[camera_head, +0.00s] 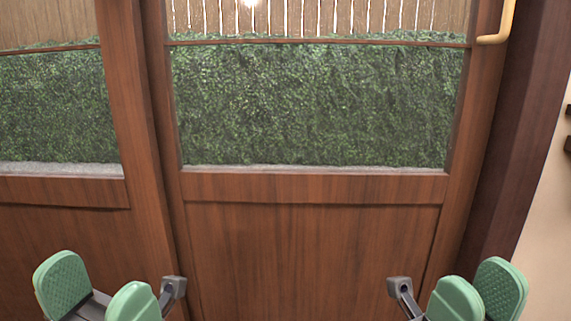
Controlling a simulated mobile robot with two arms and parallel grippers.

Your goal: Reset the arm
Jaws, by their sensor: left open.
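My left gripper (98,294) is at the lower left, with its two green finger pads spread apart. It is open and nothing shows between the pads. My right gripper (479,293) is at the lower right. Its two green pads overlap in this view, so I cannot tell whether there is a gap between them. No object shows at either gripper. Both grippers appear in front of a wooden door (315,255), and the lower parts of both are cut off by the bottom edge of the view.
The door has a glass pane (310,105) with a green hedge and a wooden fence behind it. A light-coloured handle (506,22) is at its upper right. Another wooden panel (60,190) with glass stands at left. A pale wall (546,225) is at the right edge.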

